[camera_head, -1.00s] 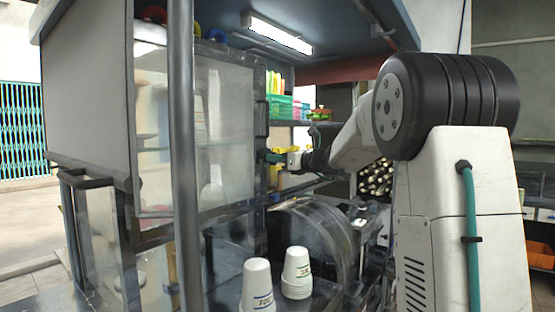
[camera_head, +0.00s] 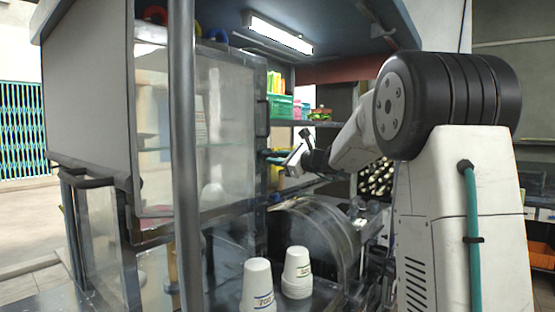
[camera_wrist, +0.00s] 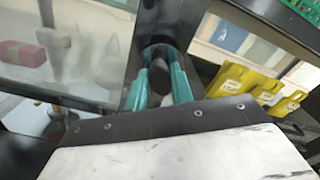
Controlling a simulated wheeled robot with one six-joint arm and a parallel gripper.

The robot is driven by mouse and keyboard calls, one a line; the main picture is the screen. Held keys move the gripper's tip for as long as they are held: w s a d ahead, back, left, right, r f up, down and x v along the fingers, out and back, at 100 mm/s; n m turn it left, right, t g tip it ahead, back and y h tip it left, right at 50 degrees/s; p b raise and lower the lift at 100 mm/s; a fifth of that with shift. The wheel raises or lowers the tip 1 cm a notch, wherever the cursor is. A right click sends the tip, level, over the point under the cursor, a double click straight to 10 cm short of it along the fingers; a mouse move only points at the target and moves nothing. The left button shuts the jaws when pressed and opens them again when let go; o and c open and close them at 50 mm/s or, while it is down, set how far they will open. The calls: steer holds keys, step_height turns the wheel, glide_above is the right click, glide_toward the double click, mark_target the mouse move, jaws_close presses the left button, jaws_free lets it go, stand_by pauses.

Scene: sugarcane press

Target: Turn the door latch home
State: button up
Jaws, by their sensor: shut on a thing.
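The glass cabinet door (camera_head: 228,130) stands at the left of centre in the head view, with its dark frame along its right side. My gripper (camera_head: 272,157) reaches this frame from the right, its white body tilted. In the wrist view, its two teal fingers (camera_wrist: 160,85) are shut on the dark, rounded door latch (camera_wrist: 159,68), one finger on each side. The latch sits on the dark frame strip beside the glass. In the head view the latch is too small and covered to make out.
A dark upright handle (camera_head: 262,118) is on the door frame above my gripper. Yellow packets (camera_wrist: 240,78) and a green basket (camera_wrist: 302,10) lie to the right. White cup stacks (camera_head: 297,272) stand below, and a grey post (camera_head: 183,160) crosses in front of the cabinet.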

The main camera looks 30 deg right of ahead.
steer(key=n, duration=1.1)
steer(key=shift+a+f, duration=0.1)
steer(key=shift+f, duration=0.15)
steer(key=shift+n, duration=0.4)
steer(key=o, duration=0.9)
steer(key=shift+o, duration=0.2)
steer(key=shift+s, duration=0.15)
steer(key=v, duration=0.7)
steer(key=shift+s, duration=0.3)
